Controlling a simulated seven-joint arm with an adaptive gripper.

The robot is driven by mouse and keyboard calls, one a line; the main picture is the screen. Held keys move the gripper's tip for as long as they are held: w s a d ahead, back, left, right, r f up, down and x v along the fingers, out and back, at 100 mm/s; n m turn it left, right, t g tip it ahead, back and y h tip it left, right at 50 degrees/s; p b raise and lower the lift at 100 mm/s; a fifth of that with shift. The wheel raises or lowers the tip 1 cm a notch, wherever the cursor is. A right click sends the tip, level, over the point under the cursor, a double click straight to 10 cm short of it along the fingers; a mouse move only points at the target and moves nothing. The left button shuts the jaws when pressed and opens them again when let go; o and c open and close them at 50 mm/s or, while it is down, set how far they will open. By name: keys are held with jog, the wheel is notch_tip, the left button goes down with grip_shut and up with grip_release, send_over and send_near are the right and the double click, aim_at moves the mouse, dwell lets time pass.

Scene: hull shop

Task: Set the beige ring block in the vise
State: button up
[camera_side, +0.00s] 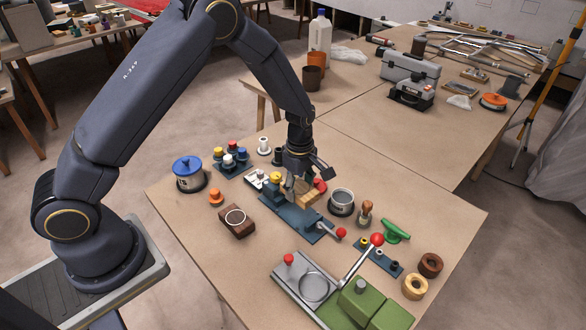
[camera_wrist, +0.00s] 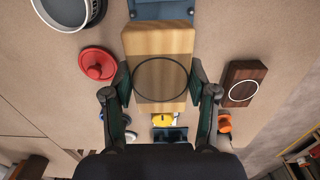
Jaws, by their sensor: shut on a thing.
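The beige ring block (camera_side: 307,198) is pale wood. In the wrist view its top face (camera_wrist: 160,45) shows a thin dark ring outline. My gripper (camera_side: 305,182) is shut on it, with one finger on each long side in the wrist view (camera_wrist: 160,86). The blue vise (camera_side: 300,224), with a red-knobbed handle, lies directly below the gripper in the side view. A bit of blue metal, likely the vise (camera_wrist: 162,10), shows beyond the block's far end in the wrist view. The fingers and block hide the jaws, so I cannot tell whether the block touches them.
A dark brown ring block (camera_side: 237,223) lies left of the vise. A grey pot (camera_side: 341,203) and a red knobbed lid (camera_side: 320,186) stand close on the right. A lever press (camera_side: 300,286) with a red knob is in front. A blue-lidded pot (camera_side: 188,174) stands at left.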

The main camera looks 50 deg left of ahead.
aim_at(298, 187)
jog(key=shift+s+a+f, duration=0.15)
jog(key=shift+f, duration=2.9)
jog(key=shift+f, duration=0.6)
jog(key=o, duration=0.9)
jog(key=shift+r, duration=0.1)
jog(key=shift+r, duration=5.4)
